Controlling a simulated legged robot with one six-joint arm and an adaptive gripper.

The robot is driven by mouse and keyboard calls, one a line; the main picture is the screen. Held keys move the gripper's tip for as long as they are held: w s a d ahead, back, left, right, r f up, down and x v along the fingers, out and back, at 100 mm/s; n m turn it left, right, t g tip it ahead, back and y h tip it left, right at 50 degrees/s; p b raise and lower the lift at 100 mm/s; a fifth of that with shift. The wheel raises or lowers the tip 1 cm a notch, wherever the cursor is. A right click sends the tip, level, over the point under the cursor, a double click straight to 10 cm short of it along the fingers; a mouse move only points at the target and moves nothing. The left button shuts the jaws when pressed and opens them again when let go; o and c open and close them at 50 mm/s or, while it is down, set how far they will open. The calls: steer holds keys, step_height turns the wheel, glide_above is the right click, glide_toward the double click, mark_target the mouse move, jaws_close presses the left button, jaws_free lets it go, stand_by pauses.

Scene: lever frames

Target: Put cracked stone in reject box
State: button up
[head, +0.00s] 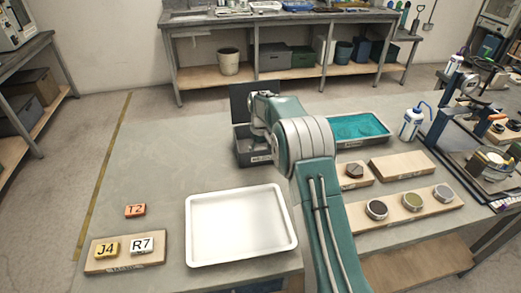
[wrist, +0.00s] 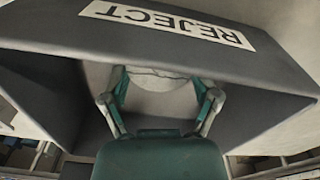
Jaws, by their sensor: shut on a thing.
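The dark grey reject box (head: 243,152) stands on the bench in the head view, with its dark lid raised behind it. Its wall with the REJECT label (wrist: 165,22) fills the upper wrist view. My gripper (wrist: 160,85) is at the box opening, its fingers spread on both sides of a pale rounded stone (wrist: 157,80) and shut on it. In the head view my arm hides the stone and most of the gripper.
An empty white tray (head: 240,224) lies in front of the box. A teal-filled tray (head: 358,127), a wash bottle (head: 411,122) and wooden holders with round samples (head: 406,208) are on the right. A board with tags (head: 126,253) is at front left.

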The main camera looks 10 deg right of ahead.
steer(key=o, duration=1.1)
step_height(320, 180, up, 12)
steer(key=s+r+t, duration=0.1)
steer(key=s+r, duration=0.7)
steer(key=r, duration=0.2)
steer(key=s+r+m+t, duration=0.15)
steer(key=s+r, duration=0.35)
steer(key=s, duration=0.6)
steer(key=s+f+t, duration=0.1)
steer(key=s+f, duration=0.1)
steer(key=s, duration=0.9)
steer(key=s+f+m+t, duration=0.1)
steer(key=s+f+t, duration=0.1)
steer(key=s, duration=1)
steer(key=shift+s+f, duration=0.3)
steer(key=shift+f, duration=0.4)
